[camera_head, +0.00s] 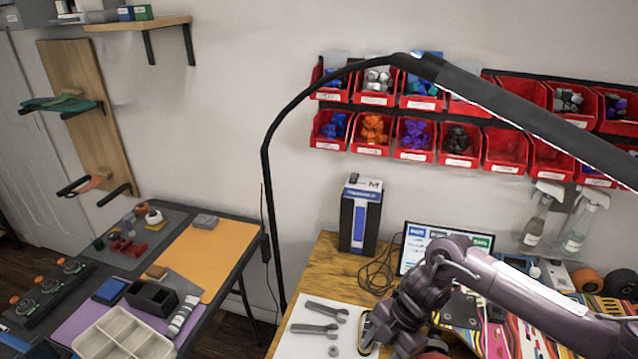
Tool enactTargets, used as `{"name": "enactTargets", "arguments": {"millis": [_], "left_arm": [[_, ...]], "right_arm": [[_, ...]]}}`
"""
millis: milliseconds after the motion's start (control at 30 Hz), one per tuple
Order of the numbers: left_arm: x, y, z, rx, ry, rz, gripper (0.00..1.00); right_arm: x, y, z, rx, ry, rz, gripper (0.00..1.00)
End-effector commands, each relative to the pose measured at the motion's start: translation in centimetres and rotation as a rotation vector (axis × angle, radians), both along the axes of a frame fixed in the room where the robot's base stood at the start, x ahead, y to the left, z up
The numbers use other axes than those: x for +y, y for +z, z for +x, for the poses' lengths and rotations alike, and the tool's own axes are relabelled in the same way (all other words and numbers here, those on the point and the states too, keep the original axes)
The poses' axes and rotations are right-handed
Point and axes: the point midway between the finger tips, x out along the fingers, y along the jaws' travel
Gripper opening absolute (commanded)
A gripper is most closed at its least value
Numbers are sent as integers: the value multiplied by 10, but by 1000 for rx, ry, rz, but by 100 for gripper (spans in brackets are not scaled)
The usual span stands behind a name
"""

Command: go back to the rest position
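One arm of mine comes in from the right over the wooden workbench (324,277). Its dark wrist and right gripper (370,334) are low in the picture, just right of two grey wrenches. The fingers are partly hidden by the wrist, so I cannot tell whether they are open or shut or hold anything. My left gripper and arm are not in view.
The wrenches (316,328) lie on a white sheet (292,345). A lit screen (445,243) and a dark box (360,215) stand behind the arm. A black lamp arm (268,190) arches overhead. Left is a second table (225,245) with a divided tray (125,335).

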Motion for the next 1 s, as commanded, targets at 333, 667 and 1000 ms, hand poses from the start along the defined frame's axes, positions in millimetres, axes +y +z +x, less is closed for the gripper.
{"name": "enactTargets", "arguments": {"millis": [333, 667, 1000], "left_arm": [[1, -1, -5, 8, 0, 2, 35], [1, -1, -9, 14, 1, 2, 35], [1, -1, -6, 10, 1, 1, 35]], "right_arm": [[104, -12, -22, -170, -34, 164, 46], [178, 49, -31, -330, -552, 396, 46], [52, 62, -57, -165, -1390, 265, 46]]}}
